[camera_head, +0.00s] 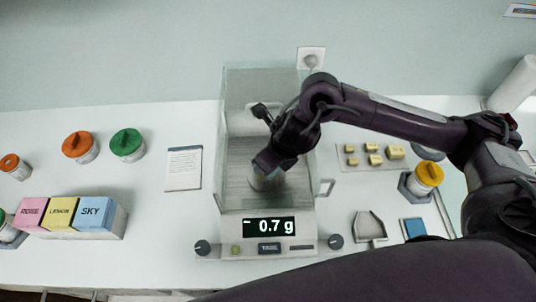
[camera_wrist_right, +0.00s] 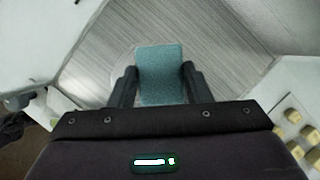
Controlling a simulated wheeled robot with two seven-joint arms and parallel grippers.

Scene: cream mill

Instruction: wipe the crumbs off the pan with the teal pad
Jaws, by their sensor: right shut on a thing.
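A balance (camera_head: 268,225) with a clear-walled chamber stands in the middle of the counter; its display reads about -0.7 g. My right gripper (camera_head: 268,165) reaches down inside the chamber, over the pan (camera_head: 256,184), which is mostly hidden. In the right wrist view my right gripper (camera_wrist_right: 158,82) is shut on the teal pad (camera_wrist_right: 161,65), which sticks out past the fingertips. A pale round edge of the pan (camera_wrist_right: 121,56) shows behind the pad. I cannot make out any crumbs, nor whether the pad touches the pan. My left gripper is not in view.
Clear chamber walls (camera_head: 229,120) stand close around my right gripper. At right are a tray with yellow blocks (camera_head: 374,160), an orange-lidded jar (camera_head: 428,178), a grey scoop (camera_head: 369,227) and a blue square (camera_head: 414,228). Lidded jars (camera_head: 127,145), a card (camera_head: 184,168) and coloured boxes (camera_head: 95,217) stand left.

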